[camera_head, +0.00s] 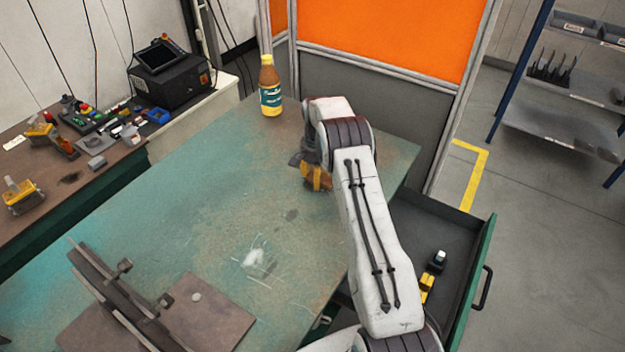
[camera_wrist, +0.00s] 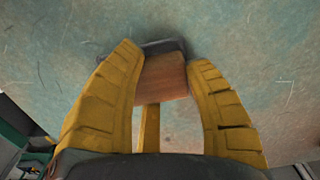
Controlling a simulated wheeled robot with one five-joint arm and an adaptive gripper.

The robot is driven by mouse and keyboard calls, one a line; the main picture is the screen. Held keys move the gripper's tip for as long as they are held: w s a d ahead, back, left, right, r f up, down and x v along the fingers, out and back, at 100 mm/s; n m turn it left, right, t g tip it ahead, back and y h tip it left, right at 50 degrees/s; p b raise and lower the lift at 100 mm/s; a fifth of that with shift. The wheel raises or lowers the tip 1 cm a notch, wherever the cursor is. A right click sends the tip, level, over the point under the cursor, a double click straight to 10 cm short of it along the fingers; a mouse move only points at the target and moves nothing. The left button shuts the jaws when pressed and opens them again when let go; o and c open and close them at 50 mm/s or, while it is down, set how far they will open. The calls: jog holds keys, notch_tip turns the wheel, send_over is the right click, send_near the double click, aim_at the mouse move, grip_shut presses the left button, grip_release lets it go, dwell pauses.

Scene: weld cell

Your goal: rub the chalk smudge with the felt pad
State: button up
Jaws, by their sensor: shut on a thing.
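The chalk smudge (camera_head: 254,257) is a small white patch on the worn green tabletop (camera_head: 200,215), right of the steel fixture. My gripper (camera_head: 318,180) is over the far right part of the table, beyond the smudge and to its right. In the wrist view its yellow fingers (camera_wrist: 163,70) are shut on the felt pad (camera_wrist: 163,78), a brown block with a dark grey layer along its far edge. In the head view my arm and gripper mostly hide the pad. Whether the pad touches the table I cannot tell.
A steel fixture (camera_head: 115,285) with a plate stands at the front left. A bottle (camera_head: 270,88) stands at the table's back edge. An open drawer (camera_head: 425,215) with a yellow-and-black item is at the right. The tabletop between gripper and smudge is clear.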

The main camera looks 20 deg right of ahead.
jog(key=shift+w+d+f, duration=0.1)
jog(key=shift+w+d, duration=0.5)
jog(key=shift+d, duration=0.25)
jog(key=shift+w+d+f, duration=0.1)
jog(key=shift+w+d, duration=0.5)
jog(key=shift+d, duration=0.45)
jog(key=shift+a, duration=0.1)
